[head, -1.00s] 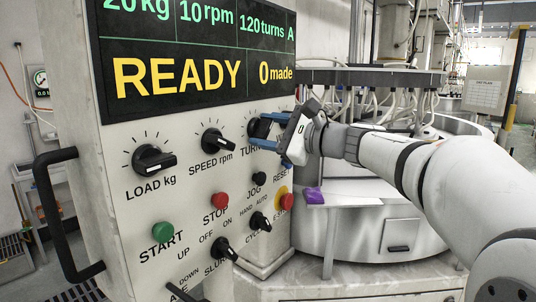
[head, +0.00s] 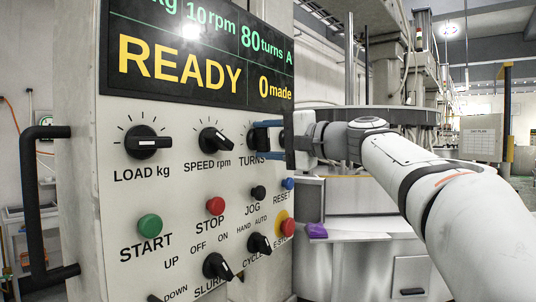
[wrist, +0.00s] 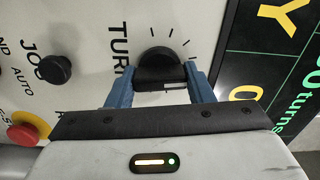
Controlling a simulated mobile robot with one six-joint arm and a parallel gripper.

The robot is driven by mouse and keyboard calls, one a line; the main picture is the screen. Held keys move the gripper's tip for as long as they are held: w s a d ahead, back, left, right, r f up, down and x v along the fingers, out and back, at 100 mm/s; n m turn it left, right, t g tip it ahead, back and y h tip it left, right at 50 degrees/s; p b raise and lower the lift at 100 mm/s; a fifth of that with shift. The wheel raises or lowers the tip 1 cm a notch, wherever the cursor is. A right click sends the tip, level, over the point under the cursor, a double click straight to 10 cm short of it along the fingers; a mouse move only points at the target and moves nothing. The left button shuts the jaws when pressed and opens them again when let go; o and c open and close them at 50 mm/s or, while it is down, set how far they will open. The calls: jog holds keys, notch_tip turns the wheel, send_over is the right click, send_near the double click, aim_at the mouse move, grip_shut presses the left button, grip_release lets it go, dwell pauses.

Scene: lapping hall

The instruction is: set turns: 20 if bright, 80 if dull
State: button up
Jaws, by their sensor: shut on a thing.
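The TURNS knob (wrist: 160,68) is a black rotary knob on the white control panel. My gripper (head: 276,137) is at it, and its blue fingers (wrist: 158,85) stand either side of the knob's grip bar in the wrist view, shut on it. The display (head: 200,55) shows 10 rpm, 80 turns, a yellow READY and 0 made. The load figure is cut off at the top. In the head view my gripper hides part of the knob. No workpiece that looks bright or dull can be made out.
The LOAD knob (head: 148,142) and SPEED knob (head: 214,141) are to the left. Below are the green START button (head: 150,225), red STOP button (head: 215,205), JOG button (head: 258,193) and E-stop (head: 287,227). A black handle (head: 32,210) sticks out at the left. A purple cloth (head: 316,231) lies on a ledge.

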jog(key=shift+f+n+b, duration=0.2)
jog(key=shift+n+b, duration=0.2)
jog(key=shift+n, duration=0.2)
jog(key=shift+r, duration=0.1)
jog(key=o, duration=1)
jog(key=shift+r, duration=0.1)
jog(key=shift+c, duration=0.2)
jog(key=v, duration=0.7)
jog(key=shift+s+d+b, duration=0.3)
jog(key=shift+b, duration=0.05)
